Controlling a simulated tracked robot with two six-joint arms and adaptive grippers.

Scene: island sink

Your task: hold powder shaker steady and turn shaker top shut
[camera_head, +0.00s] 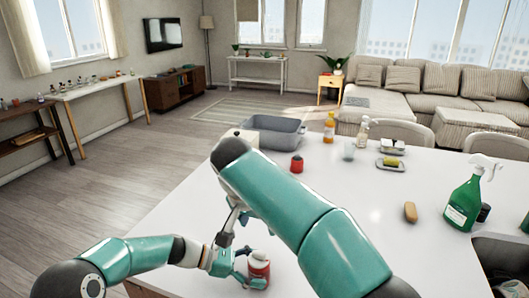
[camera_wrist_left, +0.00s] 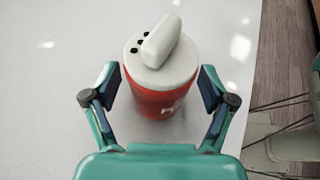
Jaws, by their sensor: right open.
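The powder shaker (camera_head: 259,268) is a red can with a white top, standing upright on the white island counter. In the left wrist view the shaker (camera_wrist_left: 163,102) shows its white top (camera_wrist_left: 160,58), with a raised white bar and several dark holes beside the bar. My left gripper (camera_head: 250,276) is around the shaker's body. In the left wrist view, its fingers (camera_wrist_left: 161,86) stand on both sides of the can, open, with small gaps. My right gripper (camera_head: 236,217) is above and left of the shaker, open, partly hidden behind my right arm.
A grey basin (camera_head: 272,132), a red-and-black jar (camera_head: 297,163), an orange bottle (camera_head: 329,127) and a glass (camera_head: 349,151) stand farther back. A brown brush (camera_head: 410,212) and a green spray bottle (camera_head: 464,203) are right, near the sink (camera_head: 497,257).

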